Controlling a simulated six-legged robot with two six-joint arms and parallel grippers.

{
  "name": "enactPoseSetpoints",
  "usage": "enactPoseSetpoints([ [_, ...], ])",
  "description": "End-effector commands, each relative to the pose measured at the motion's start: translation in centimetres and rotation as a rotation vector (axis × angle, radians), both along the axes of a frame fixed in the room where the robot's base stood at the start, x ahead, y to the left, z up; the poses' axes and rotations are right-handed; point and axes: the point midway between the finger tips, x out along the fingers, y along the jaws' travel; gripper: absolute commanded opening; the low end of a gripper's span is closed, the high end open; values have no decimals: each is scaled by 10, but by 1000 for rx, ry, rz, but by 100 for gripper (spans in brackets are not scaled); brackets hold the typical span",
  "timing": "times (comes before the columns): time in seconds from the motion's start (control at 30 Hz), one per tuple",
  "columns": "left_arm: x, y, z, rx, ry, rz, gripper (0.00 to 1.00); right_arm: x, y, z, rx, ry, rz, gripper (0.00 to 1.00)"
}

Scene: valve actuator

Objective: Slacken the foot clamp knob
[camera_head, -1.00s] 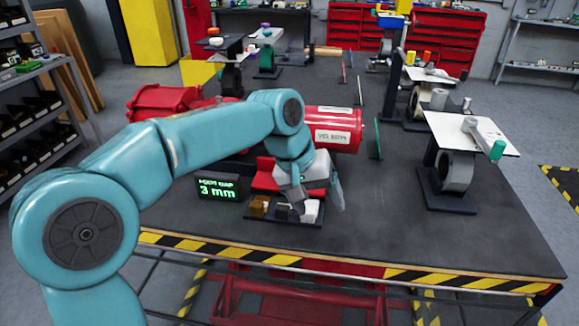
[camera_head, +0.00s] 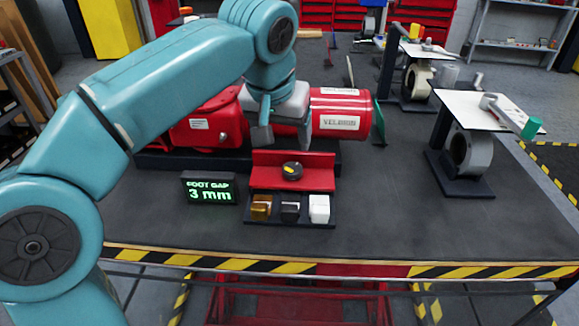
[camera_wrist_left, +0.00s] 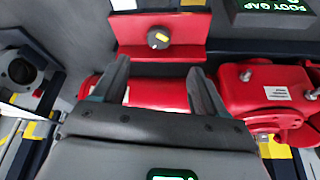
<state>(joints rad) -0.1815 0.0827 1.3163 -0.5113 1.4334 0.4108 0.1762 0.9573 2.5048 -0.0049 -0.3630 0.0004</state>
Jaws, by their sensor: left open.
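The foot clamp knob (camera_head: 292,171) is a round black knob with a yellow mark. It sits on a red bracket (camera_head: 262,182) at the front of the red valve actuator (camera_head: 340,112). The knob also shows near the top of the left wrist view (camera_wrist_left: 158,39), between and beyond my fingertips. My left gripper (camera_head: 284,138) is open and empty, with its two fingers apart, above the actuator behind the knob. It does not touch the knob. My right gripper is not in view.
A display (camera_head: 209,188) reading "FOOT GAP 3 mm" stands left of the bracket. A dark tray (camera_head: 290,224) with brown, black and white blocks lies in front. A grey fixture with a white plate (camera_head: 470,110) stands right. Bare table lies between.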

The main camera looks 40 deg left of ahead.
Motion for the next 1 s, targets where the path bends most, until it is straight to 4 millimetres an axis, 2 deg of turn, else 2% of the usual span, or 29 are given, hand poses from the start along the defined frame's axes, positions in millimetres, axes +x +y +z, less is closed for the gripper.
enactPoseSetpoints([
  [0.03, 5, 1, -17, 1, 4, 1, 72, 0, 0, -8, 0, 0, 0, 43],
  [0.1, 11, 3, -33, 1, 5, 0, 72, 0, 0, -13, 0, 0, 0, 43],
  [0.3, 28, 8, -72, 0, 4, -3, 72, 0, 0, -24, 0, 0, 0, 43],
  [0.4, 34, 11, -86, -1, 3, -3, 72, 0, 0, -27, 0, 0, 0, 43],
  [0.6, 41, 14, -99, -1, 2, -4, 72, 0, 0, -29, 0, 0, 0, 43],
  [0.87, 42, 15, -100, -2, 0, -4, 72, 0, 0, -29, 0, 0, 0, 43],
  [0.9, 42, 15, -100, -2, 0, -4, 66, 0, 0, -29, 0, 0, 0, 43],
  [0.97, 42, 15, -100, -2, 0, -4, 46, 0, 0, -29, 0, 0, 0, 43],
  [1.0, 42, 15, -100, -2, 0, -4, 33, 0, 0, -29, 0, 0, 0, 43],
])
